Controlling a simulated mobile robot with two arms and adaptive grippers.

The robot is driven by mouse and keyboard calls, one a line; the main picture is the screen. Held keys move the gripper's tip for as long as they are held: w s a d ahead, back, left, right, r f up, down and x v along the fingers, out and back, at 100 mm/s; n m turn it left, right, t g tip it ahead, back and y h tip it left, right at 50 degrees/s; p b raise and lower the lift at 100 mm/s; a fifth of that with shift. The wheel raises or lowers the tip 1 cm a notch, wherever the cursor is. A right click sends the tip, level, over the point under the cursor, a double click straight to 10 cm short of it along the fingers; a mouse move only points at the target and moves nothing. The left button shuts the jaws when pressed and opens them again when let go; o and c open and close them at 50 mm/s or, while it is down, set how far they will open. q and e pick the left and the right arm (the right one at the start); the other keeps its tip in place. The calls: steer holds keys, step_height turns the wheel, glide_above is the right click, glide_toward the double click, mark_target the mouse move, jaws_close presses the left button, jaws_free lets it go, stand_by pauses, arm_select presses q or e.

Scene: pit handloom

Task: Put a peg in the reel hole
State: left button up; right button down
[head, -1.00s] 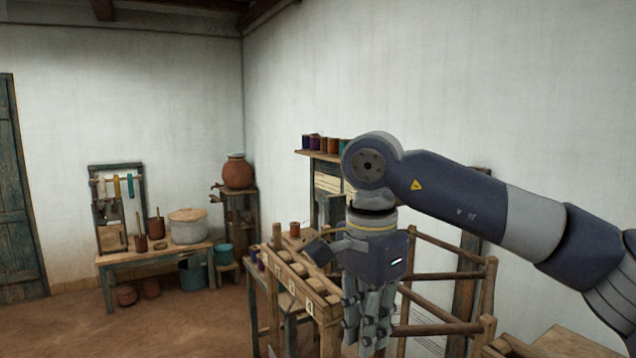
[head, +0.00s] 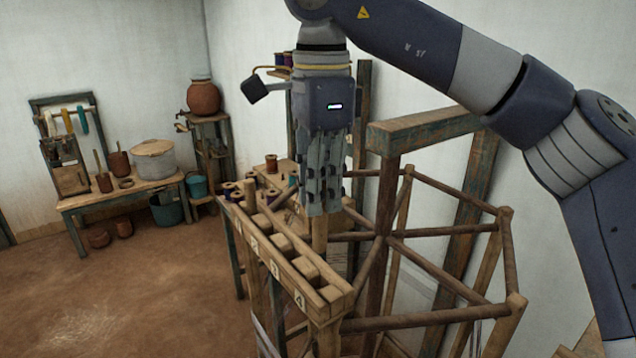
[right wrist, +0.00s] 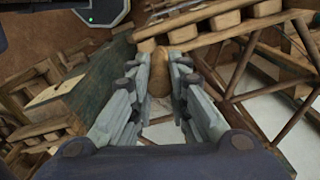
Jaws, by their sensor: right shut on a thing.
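My right gripper (head: 322,208) points down, its fingers shut on a wooden peg (head: 319,235) that sticks out below the fingertips. In the right wrist view the peg (right wrist: 158,78) shows between the two fingers. The peg's lower end is near the numbered wooden rack, and I cannot tell whether it touches it. The reel (head: 440,322), a frame of round wooden bars and posts, stands just right of the gripper. I cannot make out its hole. My left gripper is not in view.
The numbered rack (head: 262,243) with wooden blocks runs in front of the gripper. Thread spools (head: 238,193) stand behind it. A heavy wooden beam (head: 425,130) is close on the right. A bench (head: 120,195) with pots stands far left; the floor between is clear.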

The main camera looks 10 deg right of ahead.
mark_target(319, 244)
steer(key=shift+f, duration=0.5)
steer(key=shift+w+f+b, duration=0.2)
steer(key=shift+f+b, duration=0.15)
steer(key=shift+b, duration=0.2)
steer(key=shift+w+f+b, duration=0.25)
steer(key=shift+f+b, duration=0.6)
steer(key=shift+f, duration=0.1)
steer(key=shift+f+b, duration=0.3)
steer(key=shift+s+f, duration=0.1)
steer(key=shift+f, duration=0.15)
steer(key=shift+f+b, duration=0.75)
steer(key=shift+f, duration=0.35)
steer(key=shift+f+b, duration=0.8)
steer(key=shift+f, duration=0.1)
steer(key=shift+f+b, duration=0.35)
steer(key=shift+f, duration=0.2)
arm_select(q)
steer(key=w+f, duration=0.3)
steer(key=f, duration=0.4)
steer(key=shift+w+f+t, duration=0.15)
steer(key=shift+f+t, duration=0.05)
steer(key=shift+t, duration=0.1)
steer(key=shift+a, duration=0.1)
